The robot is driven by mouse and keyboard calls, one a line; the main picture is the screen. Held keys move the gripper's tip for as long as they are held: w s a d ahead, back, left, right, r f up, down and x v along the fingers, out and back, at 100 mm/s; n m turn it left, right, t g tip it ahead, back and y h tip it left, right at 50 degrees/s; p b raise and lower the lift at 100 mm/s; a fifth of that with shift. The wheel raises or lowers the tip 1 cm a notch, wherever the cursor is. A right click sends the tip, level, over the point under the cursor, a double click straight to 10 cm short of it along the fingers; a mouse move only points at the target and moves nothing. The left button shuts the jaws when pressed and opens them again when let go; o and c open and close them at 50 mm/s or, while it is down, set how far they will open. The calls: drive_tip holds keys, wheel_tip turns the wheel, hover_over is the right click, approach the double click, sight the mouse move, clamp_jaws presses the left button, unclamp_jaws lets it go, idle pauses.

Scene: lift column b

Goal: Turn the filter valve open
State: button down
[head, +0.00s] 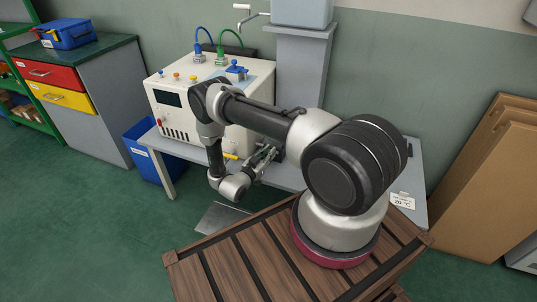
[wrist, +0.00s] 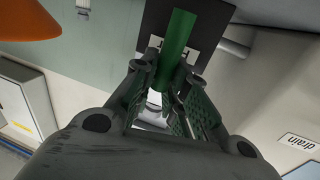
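A green bar-like handle (wrist: 178,45) shows in the wrist view in front of a dark plate (wrist: 148,22). No label that names it as the filter valve can be read. My gripper (wrist: 171,75) reaches towards it with one finger on each side. The near end of the handle lies between the fingertips, and the fingers look spread, with room between the pads. Contact with the handle cannot be made out. In the head view my gripper (head: 264,157) is at the front of the white machine (head: 182,122), and my arm hides the green handle.
A label reading "drain" (wrist: 299,142) is at the right in the wrist view, and an orange part (wrist: 25,20) at top left. On the machine are blue and green hoses and a blue valve (head: 236,70). A blue bin (head: 150,150) stands left of the grey table (head: 411,182).

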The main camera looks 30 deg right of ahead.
sight(280, 171)
drive_tip(key=shift+s+m, duration=0.1)
drive_tip(key=shift+m, duration=0.2)
drive_tip(key=s+m, duration=0.1)
drive_tip(key=m, duration=0.1)
drive_tip(key=d+m+y, duration=0.1)
drive_tip(key=shift+s+d+f+m, duration=0.2)
drive_tip(key=shift+s+m, duration=0.15)
drive_tip(key=shift+m, duration=0.05)
drive_tip(key=m, duration=0.1)
drive_tip(key=s+f+m, duration=0.1)
drive_tip(key=d+m, duration=0.1)
drive_tip(key=m, duration=0.1)
drive_tip(key=shift+s+f+y, duration=0.2)
drive_tip(key=shift+s+y, duration=0.05)
drive_tip(key=shift+y, duration=0.15)
drive_tip(key=m, duration=0.1)
drive_tip(key=f+m, duration=0.1)
drive_tip(key=s+m+y, duration=0.1)
drive_tip(key=shift+d+f+m+t, duration=0.3)
drive_tip(key=shift+d+f+t, duration=0.1)
drive_tip(key=shift+d+f+m, duration=0.1)
drive_tip(key=shift+f+m, duration=0.55)
drive_tip(key=shift+m, duration=0.55)
drive_tip(key=shift+t+y, duration=0.3)
drive_tip(key=c, duration=1.4)
unclamp_jaws()
